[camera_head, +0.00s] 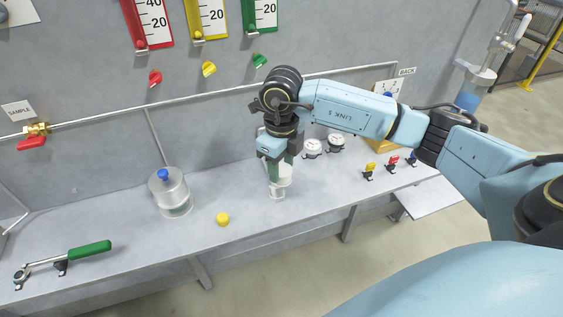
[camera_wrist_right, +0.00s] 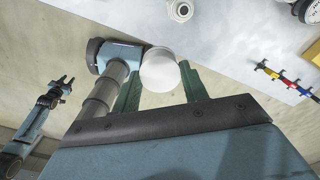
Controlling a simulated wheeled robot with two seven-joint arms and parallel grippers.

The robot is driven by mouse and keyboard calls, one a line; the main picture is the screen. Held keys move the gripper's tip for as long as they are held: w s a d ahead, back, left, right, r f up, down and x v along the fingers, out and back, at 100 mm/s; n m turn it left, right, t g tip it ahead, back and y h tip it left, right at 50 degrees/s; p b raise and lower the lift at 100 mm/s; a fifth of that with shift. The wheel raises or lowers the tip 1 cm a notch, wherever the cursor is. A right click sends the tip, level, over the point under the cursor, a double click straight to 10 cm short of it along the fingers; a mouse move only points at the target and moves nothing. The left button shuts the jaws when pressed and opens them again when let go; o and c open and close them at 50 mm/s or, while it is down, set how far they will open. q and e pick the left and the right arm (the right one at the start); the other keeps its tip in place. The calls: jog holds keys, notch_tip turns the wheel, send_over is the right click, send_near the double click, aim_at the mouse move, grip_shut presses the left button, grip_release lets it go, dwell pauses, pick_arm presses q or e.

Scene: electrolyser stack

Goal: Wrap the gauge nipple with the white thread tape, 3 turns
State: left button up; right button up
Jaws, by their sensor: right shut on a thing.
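My right gripper (camera_head: 281,171) points down over the bench, its green fingers shut on a white round piece (camera_wrist_right: 159,70) that looks like the roll of thread tape. Its wrist view shows the piece between the two fingers (camera_wrist_right: 160,78). Just below in the head view is a pale upright fitting (camera_head: 277,193), which looks like the gauge nipple. In the wrist view a white fitting with a round opening (camera_wrist_right: 180,10) stands apart from the held piece. No wrapped tape can be made out. My left gripper (camera_wrist_right: 63,82) shows small in the wrist view, its fingers apart and empty.
Two white gauges (camera_head: 312,148) (camera_head: 336,142) lie behind the gripper. Small coloured parts (camera_head: 392,163) stand to the right. A clear jar (camera_head: 171,192), a yellow ball (camera_head: 222,219) and a green-handled wrench (camera_head: 88,250) are left. A pipe runs along the wall.

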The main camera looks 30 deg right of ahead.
notch_tip(320, 180, down, 8)
jog(key=b, duration=0.6)
jog(key=shift+f, duration=0.2)
jog(key=shift+a, duration=0.1)
